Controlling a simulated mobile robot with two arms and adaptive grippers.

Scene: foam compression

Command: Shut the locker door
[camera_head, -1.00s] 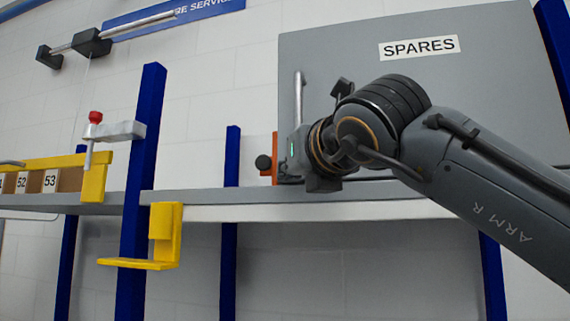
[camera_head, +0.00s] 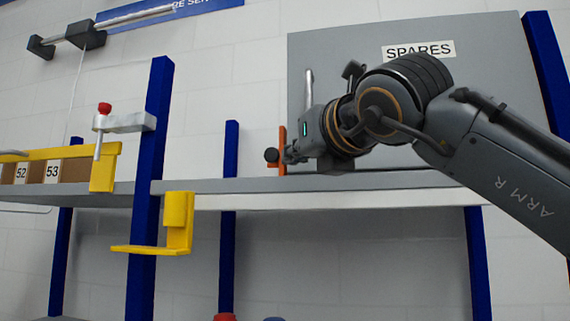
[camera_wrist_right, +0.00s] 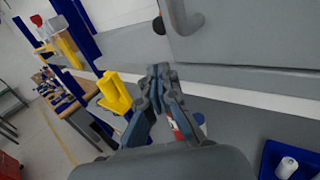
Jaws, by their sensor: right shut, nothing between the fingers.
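The locker (camera_head: 350,60) is a grey box with a SPARES label (camera_head: 418,50) on its front, standing on a grey shelf. A vertical metal handle (camera_head: 308,90) is at its left side. An orange strip (camera_head: 282,150) with a black knob (camera_head: 271,155) is low at its left edge. I cannot tell how far the door stands open. My right gripper (camera_head: 291,155) is at the locker's lower left, close to the orange strip; contact is unclear. In the right wrist view its fingertips (camera_wrist_right: 160,72) are together and empty, below a grey panel with a curved handle (camera_wrist_right: 185,18).
The shelf (camera_head: 330,185) runs under the locker between blue posts (camera_head: 148,190). A yellow bracket (camera_head: 178,225) and a red-knobbed clamp (camera_head: 120,122) are at the left post. A blue bin (camera_wrist_right: 290,160) with white rolls is at lower right in the wrist view.

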